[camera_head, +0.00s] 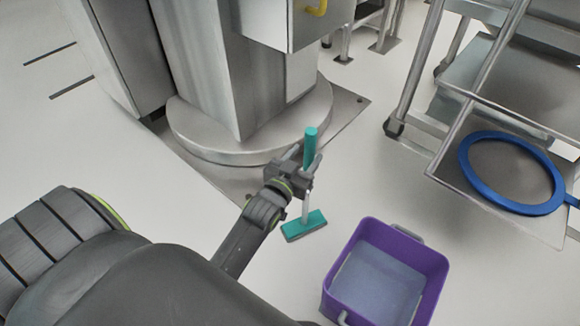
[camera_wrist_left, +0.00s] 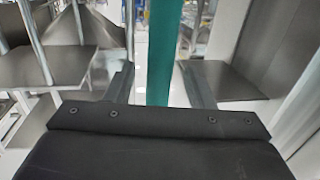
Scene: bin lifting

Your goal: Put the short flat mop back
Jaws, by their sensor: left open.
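The short flat mop stands upright on the floor in the head view, with a teal grip (camera_head: 310,146), a pale lower shaft and a flat teal head (camera_head: 305,225). My left gripper (camera_head: 303,160) is at its upper handle, with a finger on each side. In the left wrist view the teal handle (camera_wrist_left: 161,55) runs between the two fingers of my left gripper (camera_wrist_left: 160,82), with a gap on both sides. The gripper is open around the handle. My right gripper is not in view.
A purple bin (camera_head: 436,262) stands on the floor right of the mop head. A steel column on a round base (camera_head: 215,140) is behind the gripper. A metal cart (camera_head: 465,165) with a blue ring (camera_head: 481,141) is at the upper right. Bare floor lies between.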

